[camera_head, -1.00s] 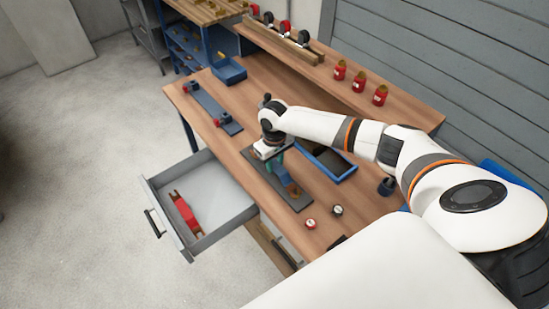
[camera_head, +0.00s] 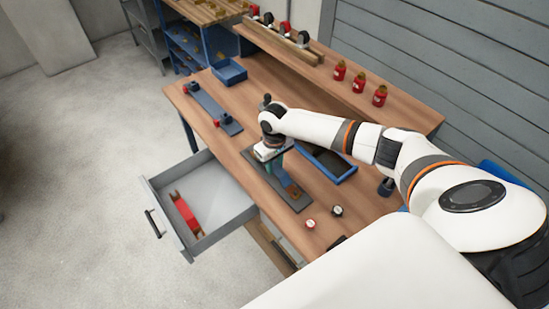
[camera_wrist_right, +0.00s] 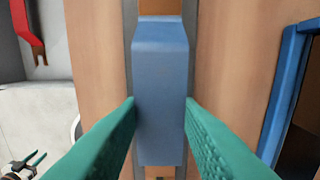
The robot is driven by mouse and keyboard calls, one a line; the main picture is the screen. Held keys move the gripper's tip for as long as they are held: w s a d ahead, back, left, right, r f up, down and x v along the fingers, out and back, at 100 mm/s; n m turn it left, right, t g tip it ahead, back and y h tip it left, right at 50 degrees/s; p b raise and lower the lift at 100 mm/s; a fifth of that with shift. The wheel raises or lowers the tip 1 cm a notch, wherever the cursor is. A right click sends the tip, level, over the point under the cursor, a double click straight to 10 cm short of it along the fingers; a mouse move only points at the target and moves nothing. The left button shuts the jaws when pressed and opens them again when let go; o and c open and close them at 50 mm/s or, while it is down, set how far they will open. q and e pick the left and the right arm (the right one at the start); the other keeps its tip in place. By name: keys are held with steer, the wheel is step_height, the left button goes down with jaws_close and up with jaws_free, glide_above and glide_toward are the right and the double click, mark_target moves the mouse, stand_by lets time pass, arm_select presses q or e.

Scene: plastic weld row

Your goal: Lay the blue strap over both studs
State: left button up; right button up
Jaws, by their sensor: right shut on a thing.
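The blue strap (camera_wrist_right: 160,95) lies lengthwise between the teal fingers of my right gripper (camera_wrist_right: 160,112) in the right wrist view. The gripper is shut on its sides. The strap is above a narrow dark plate, and brown shows at both its ends. In the head view, my right gripper (camera_head: 275,165) is low over the dark plate (camera_head: 300,205) on the bench, with a brown piece (camera_head: 293,191) near its front end. I cannot make out the studs or whether the strap touches them. Small teal fingers of my left gripper (camera_wrist_right: 25,163) show at the lower left of the wrist view.
A blue tray (camera_head: 325,160) lies right of the plate. An open drawer (camera_head: 225,215) holds a red strap (camera_head: 185,213). Another dark plate with red-and-blue clamps (camera_head: 212,108) lies at the left. Two small round pieces (camera_head: 323,217) stand in front, and red jars (camera_head: 359,83) behind.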

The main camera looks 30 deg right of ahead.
steer(key=shift+f, duration=0.15)
steer(key=o, duration=1.1)
steer(key=shift+o, duration=0.3)
steer(key=o, duration=0.3)
step_height(320, 180, up, 7)
steer(key=p, duration=0.8)
